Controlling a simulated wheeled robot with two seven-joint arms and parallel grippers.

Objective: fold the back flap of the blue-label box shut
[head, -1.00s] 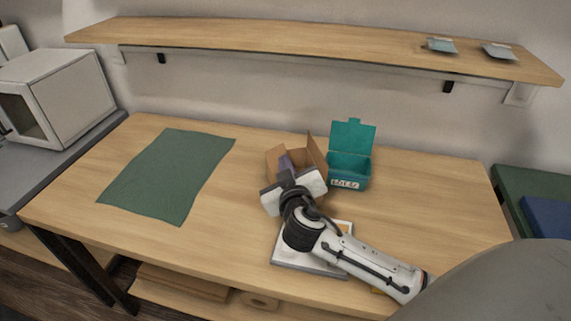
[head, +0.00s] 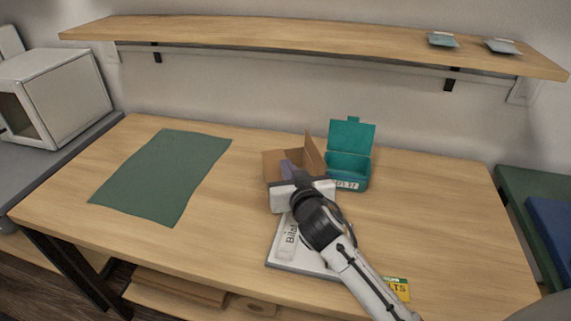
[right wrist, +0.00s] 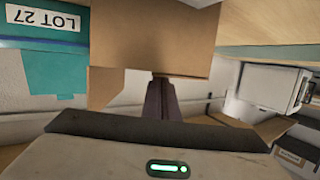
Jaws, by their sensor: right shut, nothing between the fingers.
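The open cardboard box (head: 312,152) stands near the middle of the table in the head view. One flap stands up on its right side, and the far brown panel shows behind my fingers. No blue label shows, and my gripper hides the box's front. In the right wrist view a brown cardboard panel (right wrist: 150,38) fills the upper middle, with my fingertips just below it. My right gripper (head: 287,168) is shut and empty, its fingers at the box opening. Its fingers also show in the right wrist view (right wrist: 160,98). I cannot tell if they touch the cardboard. My left gripper is out of view.
An open teal box (head: 348,168) with a lot label stands close to the right. A pad marked "Bilal" (head: 288,240) and a yellow label (head: 398,288) lie in front. A green mat (head: 160,178) lies left. A wooden shelf (head: 300,38) hangs above the back.

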